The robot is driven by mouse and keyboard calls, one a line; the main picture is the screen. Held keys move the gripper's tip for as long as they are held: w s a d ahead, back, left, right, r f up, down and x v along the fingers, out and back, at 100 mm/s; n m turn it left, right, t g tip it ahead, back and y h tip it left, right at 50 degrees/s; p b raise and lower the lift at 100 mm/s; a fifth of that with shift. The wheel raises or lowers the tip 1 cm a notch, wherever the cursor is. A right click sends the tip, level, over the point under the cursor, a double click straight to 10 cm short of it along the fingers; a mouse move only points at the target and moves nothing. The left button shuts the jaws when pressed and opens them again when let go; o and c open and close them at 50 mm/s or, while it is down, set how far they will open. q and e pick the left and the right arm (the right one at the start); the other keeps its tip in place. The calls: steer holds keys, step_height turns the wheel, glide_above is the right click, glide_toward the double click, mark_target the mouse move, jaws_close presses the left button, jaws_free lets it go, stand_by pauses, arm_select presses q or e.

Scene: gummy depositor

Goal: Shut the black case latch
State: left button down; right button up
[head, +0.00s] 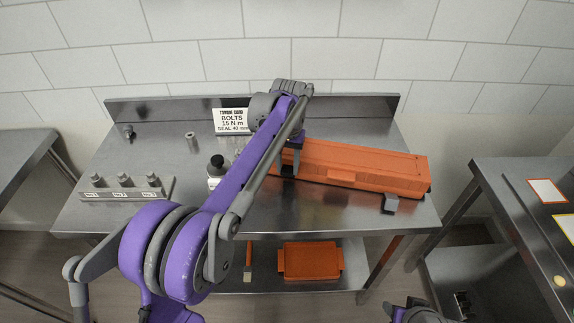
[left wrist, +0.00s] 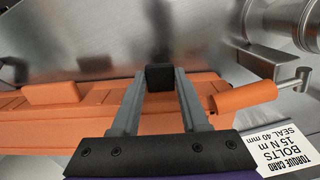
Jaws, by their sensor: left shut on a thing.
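A long closed orange case (head: 350,165) lies on the steel bench, and its orange body (left wrist: 60,112) also shows in the left wrist view. My left gripper (head: 289,168) is at the left part of its front side. In the left wrist view the black latch (left wrist: 160,77) is a small dark block between my fingertips, with a finger on each side. My left gripper is shut on it. How far the latch is turned cannot be told. A grey latch-like piece (head: 390,204) sticks out at the case's front right. My right arm's end (head: 416,314) shows only partly at the bottom edge.
A white torque card (head: 231,121) stands behind my left arm. A bottle (head: 215,168), a metal cylinder (head: 191,142) and a bolt rack (head: 125,188) are on the bench's left. An orange tray (head: 311,261) is on the lower shelf.

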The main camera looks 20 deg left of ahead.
mark_target(288, 168)
arm_select(q)
steer(key=shift+c, duration=2)
jaws_free()
step_height(288, 168, up, 11)
steer(key=p, duration=0.1)
steer(key=shift+w, duration=0.25)
steer(key=shift+f, duration=0.15)
